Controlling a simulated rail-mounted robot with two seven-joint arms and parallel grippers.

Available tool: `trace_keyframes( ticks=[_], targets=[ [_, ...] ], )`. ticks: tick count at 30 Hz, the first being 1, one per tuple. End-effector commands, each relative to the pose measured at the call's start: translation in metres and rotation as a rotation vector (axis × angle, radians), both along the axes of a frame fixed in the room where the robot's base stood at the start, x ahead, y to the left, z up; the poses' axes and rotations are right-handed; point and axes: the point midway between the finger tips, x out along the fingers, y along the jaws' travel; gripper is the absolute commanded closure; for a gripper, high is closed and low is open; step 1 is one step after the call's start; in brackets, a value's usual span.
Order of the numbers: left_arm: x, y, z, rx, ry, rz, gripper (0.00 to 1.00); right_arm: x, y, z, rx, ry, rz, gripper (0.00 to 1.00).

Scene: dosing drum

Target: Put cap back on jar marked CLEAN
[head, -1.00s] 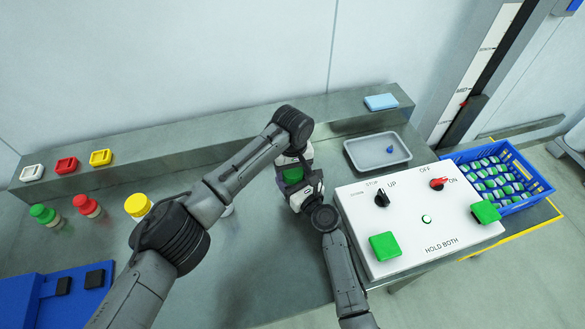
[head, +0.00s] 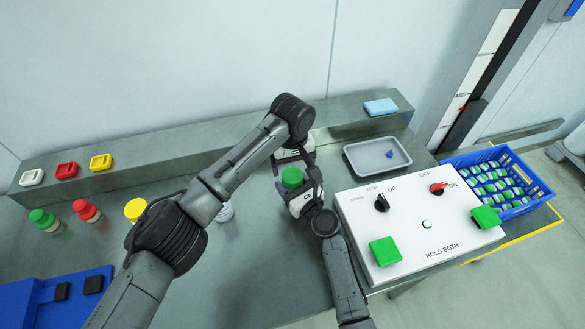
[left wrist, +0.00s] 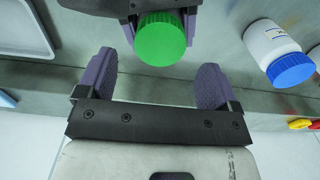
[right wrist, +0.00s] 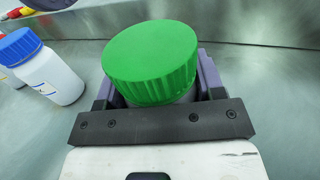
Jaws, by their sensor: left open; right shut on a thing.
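A green cap (head: 292,177) sits at my right gripper (head: 297,198). In the right wrist view the green cap (right wrist: 152,65) covers the top of a pale jar body (right wrist: 186,97) between the fingers; the jar's label is hidden. My right gripper is shut on this jar. In the left wrist view the green cap (left wrist: 162,40) is just beyond my left gripper (left wrist: 152,82), which is open and empty, apart from the cap. A white jar with a blue cap (left wrist: 290,68) stands to one side; it also shows in the right wrist view (right wrist: 50,75), its label unreadable.
A grey tray (head: 352,163) with a small blue item is at the back. A white control box (head: 405,262) stands right of my right arm. Jars with green (head: 40,217), red (head: 84,208) and yellow (head: 135,209) caps stand at left. A blue crate (head: 541,197) is at far right.

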Motion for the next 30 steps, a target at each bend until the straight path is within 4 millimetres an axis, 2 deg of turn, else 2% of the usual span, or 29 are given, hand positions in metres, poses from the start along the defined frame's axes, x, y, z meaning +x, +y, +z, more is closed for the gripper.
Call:
trace_keyframes(
  ticks=[5, 10, 19, 23, 30],
  targets=[
    [0.0, 0.0, 0.0, 0.001, 0.0, 0.0, 0.14, 0.0, 0.0, 0.0, 0.0, 0.0, 0.0, 1.0],
    [0.0, 0.0, 0.0, 0.001, 0.0, 0.0, 0.0, 0.0, 0.0, 0.0, 0.0, 0.0, 0.0, 1.0],
    [0.0, 0.0, 0.004, 0.0, -0.001, 0.0, 0.0, 0.0, 0.0, 0.0, 0.0, 0.0, 0.0, 1.0],
    [0.001, 0.0, 0.021, -0.001, -0.003, -0.001, 0.0, 0.0, 0.0, 0.0, 0.0, 0.0, 0.0, 1.0],
    [0.001, 0.0, 0.066, 0.0, -0.002, 0.0, 0.0, 0.0, 0.0, 0.0, 0.0, 0.0, 0.0, 1.0]
  ],
)
